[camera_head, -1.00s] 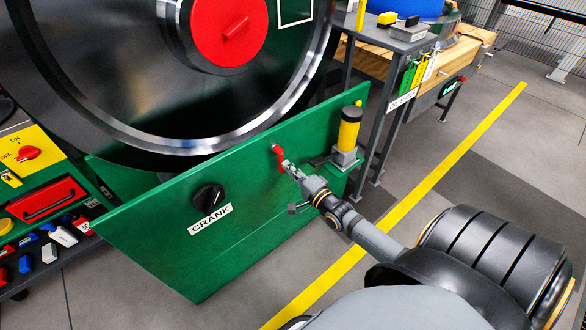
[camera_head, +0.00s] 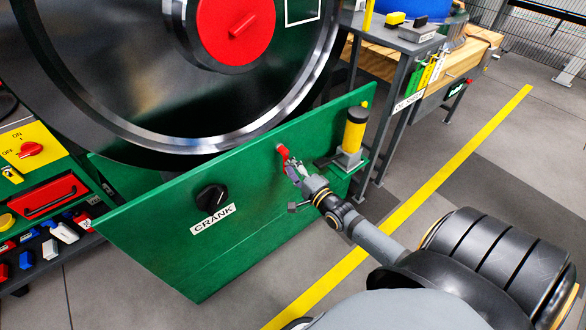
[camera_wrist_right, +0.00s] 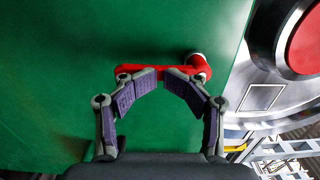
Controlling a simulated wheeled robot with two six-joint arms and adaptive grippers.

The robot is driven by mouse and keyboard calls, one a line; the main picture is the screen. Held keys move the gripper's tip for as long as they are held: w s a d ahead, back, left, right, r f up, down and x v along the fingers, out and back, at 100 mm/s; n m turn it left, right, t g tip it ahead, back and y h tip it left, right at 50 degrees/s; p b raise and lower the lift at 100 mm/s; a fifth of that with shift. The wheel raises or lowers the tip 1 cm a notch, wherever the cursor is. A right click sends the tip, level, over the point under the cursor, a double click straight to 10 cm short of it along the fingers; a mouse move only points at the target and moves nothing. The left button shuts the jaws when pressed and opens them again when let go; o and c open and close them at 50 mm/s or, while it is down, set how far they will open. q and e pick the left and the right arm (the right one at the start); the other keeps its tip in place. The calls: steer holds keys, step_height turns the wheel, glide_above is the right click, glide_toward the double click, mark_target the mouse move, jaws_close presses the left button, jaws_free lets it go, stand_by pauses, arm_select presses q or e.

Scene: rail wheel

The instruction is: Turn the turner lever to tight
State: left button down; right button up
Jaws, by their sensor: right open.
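The red turner lever (camera_head: 283,151) sits on the upper part of the green panel. In the right wrist view the lever (camera_wrist_right: 198,68) lies across the picture, with its pivot end at the right on a pale round mount. My right gripper (camera_head: 293,170) is just below the lever in the head view. In the wrist view my right gripper (camera_wrist_right: 162,82) is open, and its curved fingers overlap the lever's near edge. I cannot tell whether they touch it. Part of the lever is hidden behind the fingertips. My left gripper is not in view.
A black crank knob (camera_head: 211,198) is on the same green panel (camera_head: 195,255). A large dark wheel with a red hub (camera_head: 236,30) stands above. A yellow and black post (camera_head: 354,132) is right of the lever. Grey floor (camera_head: 490,170) lies open at the right.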

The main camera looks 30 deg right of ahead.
steer(key=shift+o, duration=1.2)
steer(key=shift+w+a, duration=0.1)
steer(key=shift+w, duration=0.05)
steer(key=o, duration=0.8)
steer(key=shift+s+f, duration=0.1)
steer(key=shift+s, duration=0.1)
steer(key=shift+s+d, duration=0.2)
steer(key=s, duration=1.1)
steer(key=shift+s+d, duration=0.35)
steer(key=shift+d, duration=0.05)
